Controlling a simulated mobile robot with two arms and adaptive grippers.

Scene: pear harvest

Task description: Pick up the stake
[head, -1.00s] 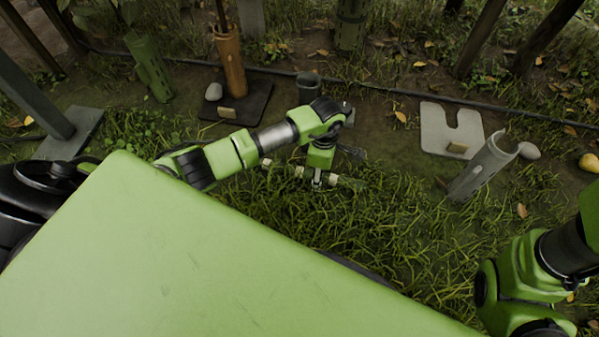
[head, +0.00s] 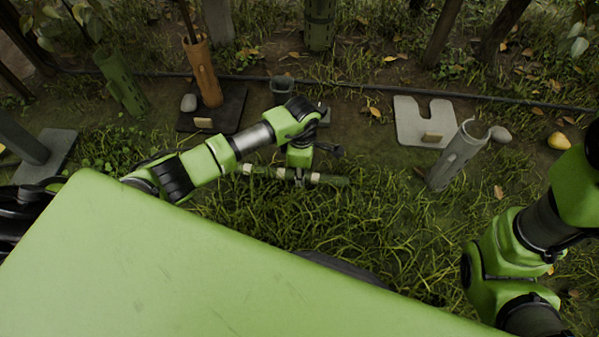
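The stake (head: 330,180) is a green rod with pale bands. It lies nearly level across the picture, just above or among the grass tips; the exact gap below it cannot be told. My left gripper (head: 299,180) points down at the middle of the stake and appears shut on it, with the fingertips small and partly hidden. My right arm stands at the right edge, and its gripper is out of view.
A grey tube (head: 456,158) leans beside a pale notched plate (head: 408,112). An orange tube (head: 203,75) stands on a black mat (head: 233,108), with a dark cup (head: 282,85) nearby. A black hose (head: 372,87) crosses behind. A yellow pear (head: 558,141) lies far right. Open grass lies in front.

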